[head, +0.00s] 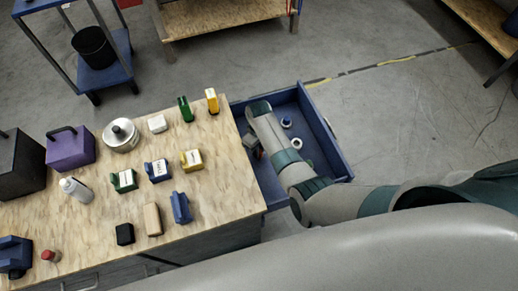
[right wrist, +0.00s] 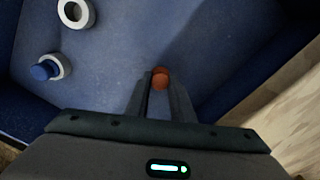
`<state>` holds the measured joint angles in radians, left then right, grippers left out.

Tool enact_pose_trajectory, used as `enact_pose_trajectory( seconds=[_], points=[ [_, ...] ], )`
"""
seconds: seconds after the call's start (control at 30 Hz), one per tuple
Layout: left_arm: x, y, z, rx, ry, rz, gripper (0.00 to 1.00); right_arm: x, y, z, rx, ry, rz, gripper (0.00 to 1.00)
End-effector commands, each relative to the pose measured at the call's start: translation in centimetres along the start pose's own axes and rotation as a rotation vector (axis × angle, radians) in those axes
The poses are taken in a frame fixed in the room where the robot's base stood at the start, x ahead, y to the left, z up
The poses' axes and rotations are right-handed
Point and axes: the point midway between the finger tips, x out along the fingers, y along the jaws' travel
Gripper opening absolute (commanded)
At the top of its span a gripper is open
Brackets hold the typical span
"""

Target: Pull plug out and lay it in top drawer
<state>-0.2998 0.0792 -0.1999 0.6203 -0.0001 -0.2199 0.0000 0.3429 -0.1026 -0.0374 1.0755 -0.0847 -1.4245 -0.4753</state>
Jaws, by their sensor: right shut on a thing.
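The top drawer (head: 330,160) is blue and pulled open at the table's right side; its floor (right wrist: 110,60) fills much of the right wrist view. My right gripper (right wrist: 160,85) is down in or just over the drawer, shut on a small orange-red piece, apparently the plug (right wrist: 160,77), between its fingertips. Most of the plug is hidden by the fingers, and I cannot tell whether it touches the drawer floor. In the head view my right gripper (head: 257,150) is partly hidden by its own arm. My left gripper is not in view.
Two white rings (right wrist: 76,12) (right wrist: 62,65) lie in the drawer, the nearer one with a blue piece (right wrist: 45,70) at it. The wooden tabletop (head: 215,215) holds several blocks, a silver canister (head: 121,135) and a purple box (head: 70,149). Floor beyond the drawer is clear.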

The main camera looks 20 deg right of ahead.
Motion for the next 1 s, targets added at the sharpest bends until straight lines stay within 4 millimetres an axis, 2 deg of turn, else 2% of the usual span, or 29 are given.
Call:
enact_pose_trajectory(
  seconds=[0.33,0.37,0.4,0.43,0.77,1.0],
  points=[
    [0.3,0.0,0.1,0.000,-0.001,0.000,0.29,0.6,0.0,0.0,0.000,0.001,0.001,0.00],
    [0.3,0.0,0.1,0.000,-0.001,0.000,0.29,0.5,0.0,0.0,0.000,0.001,0.001,0.28],
    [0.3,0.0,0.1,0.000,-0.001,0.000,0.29,0.5,0.0,0.0,0.000,0.001,0.001,0.38],
    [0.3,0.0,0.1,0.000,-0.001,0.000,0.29,0.5,0.0,0.0,0.000,0.001,0.001,0.43],
    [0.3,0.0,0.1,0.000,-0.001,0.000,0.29,0.5,0.0,0.0,0.000,0.000,0.000,0.43],
    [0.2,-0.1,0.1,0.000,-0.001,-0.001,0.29,-0.6,0.0,-0.1,0.000,0.001,0.001,0.43]
  ],
)
